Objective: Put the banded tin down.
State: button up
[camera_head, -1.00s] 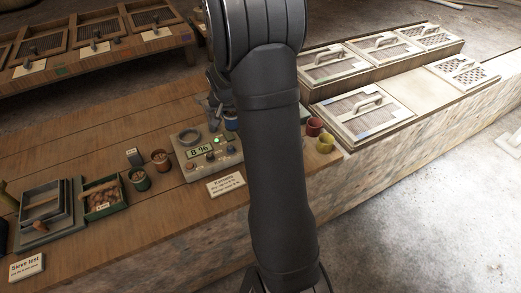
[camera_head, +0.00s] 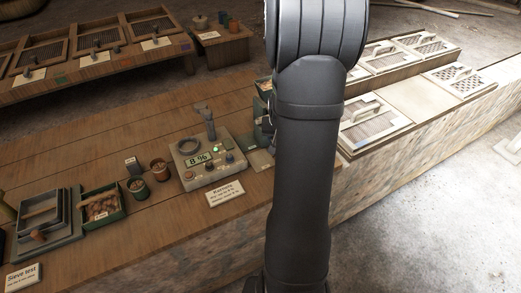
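My arm stands upright through the middle of the view and covers much of the bench behind it. A small dark part at the arm's left edge, right of the meter, may belong to my gripper. Its fingertips are hidden, so I cannot see whether it is open or what it holds. I cannot pick out the banded tin with certainty. Two small filled tins, one greenish (camera_head: 137,188) and one reddish (camera_head: 160,171), stand upright on the bench left of the meter, apart from my arm.
Left are a green box (camera_head: 103,207) and sieve trays (camera_head: 46,220). Lidded screened boxes (camera_head: 370,127) stand right of my arm. The bench behind the meter is partly clear.

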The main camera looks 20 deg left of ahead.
jog(key=shift+w+a+f, duration=0.2)
jog(key=shift+a+f, duration=0.9)
jog(key=shift+f, duration=0.25)
jog(key=shift+w+a+f, duration=0.15)
jog(key=shift+a+f, duration=1)
jog(key=shift+f, duration=0.15)
jog(key=shift+w+a+f, duration=0.2)
jog(key=shift+a+f, duration=0.9)
jog(key=shift+f, duration=0.25)
jog(key=shift+f, duration=0.2)
jog(key=o, duration=1.1)
jog(key=shift+o, duration=0.2)
jog(key=v, duration=1.2)
jog(key=shift+r, duration=0.2)
jog(key=shift+s, duration=0.1)
